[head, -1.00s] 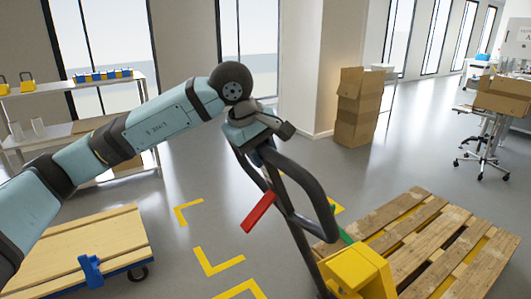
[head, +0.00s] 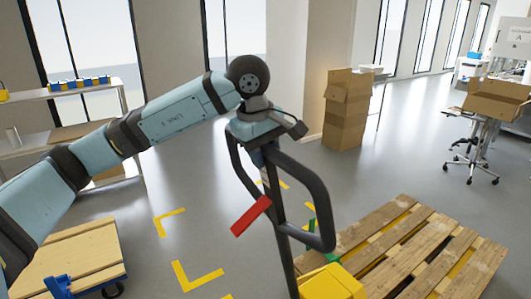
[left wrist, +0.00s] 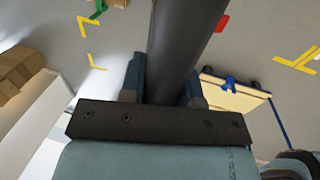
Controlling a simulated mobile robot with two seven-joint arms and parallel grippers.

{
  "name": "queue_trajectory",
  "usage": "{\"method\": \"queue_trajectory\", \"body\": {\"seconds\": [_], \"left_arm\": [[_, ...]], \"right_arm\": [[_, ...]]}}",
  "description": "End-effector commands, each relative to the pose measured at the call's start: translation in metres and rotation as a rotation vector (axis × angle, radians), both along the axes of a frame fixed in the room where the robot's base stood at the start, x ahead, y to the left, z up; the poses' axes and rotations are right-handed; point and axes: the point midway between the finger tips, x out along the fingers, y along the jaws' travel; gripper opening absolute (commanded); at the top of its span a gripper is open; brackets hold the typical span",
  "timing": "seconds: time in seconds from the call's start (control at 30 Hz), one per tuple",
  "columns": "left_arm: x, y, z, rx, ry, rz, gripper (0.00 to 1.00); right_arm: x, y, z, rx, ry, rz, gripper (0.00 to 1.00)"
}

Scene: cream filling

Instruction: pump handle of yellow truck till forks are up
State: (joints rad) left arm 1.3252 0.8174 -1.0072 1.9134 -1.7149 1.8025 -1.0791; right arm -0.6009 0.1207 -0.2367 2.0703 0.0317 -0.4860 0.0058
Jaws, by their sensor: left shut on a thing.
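The yellow pallet truck (head: 330,284) stands at the bottom centre of the head view, with its dark loop handle (head: 322,205) rising above it. A red lever (head: 251,215) and a green part (head: 311,233) show near the handle. My left gripper (head: 262,143) is shut on the top of the handle. In the left wrist view the dark handle bar (left wrist: 187,45) lies between the two fingers (left wrist: 165,85). The forks are not clearly visible; a wooden pallet (head: 420,245) lies beside the truck at right. My right gripper is not in view.
A flat cart with a wooden top (head: 70,262) stands at lower left. Shelves (head: 100,100) are at the back left. Stacked cardboard boxes (head: 347,110) stand by the pillar. Yellow floor marks (head: 197,276) lie on open floor between cart and truck.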

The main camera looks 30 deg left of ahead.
Motion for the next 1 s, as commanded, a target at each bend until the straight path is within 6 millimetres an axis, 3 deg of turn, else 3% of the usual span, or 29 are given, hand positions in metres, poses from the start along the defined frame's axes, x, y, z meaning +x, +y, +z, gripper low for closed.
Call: {"method": "queue_trajectory", "body": {"seconds": [0.1,0.13,0.23,0.77,1.0], "left_arm": [[-0.001,0.0,-0.003,0.003,0.007,-0.001,0.0],[-0.001,0.0,-0.003,0.002,0.008,-0.001,0.36],[-0.001,0.0,-0.002,0.002,0.006,-0.001,0.59],[0.0,0.0,0.001,0.0,0.001,0.0,0.59],[-0.005,0.003,0.029,0.0,-0.002,-0.001,0.59]], "right_arm": [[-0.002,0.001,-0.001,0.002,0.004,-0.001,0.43],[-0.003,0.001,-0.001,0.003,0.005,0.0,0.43],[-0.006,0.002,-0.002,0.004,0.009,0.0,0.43],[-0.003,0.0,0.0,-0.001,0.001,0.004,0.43],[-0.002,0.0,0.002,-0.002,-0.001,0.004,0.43]]}}
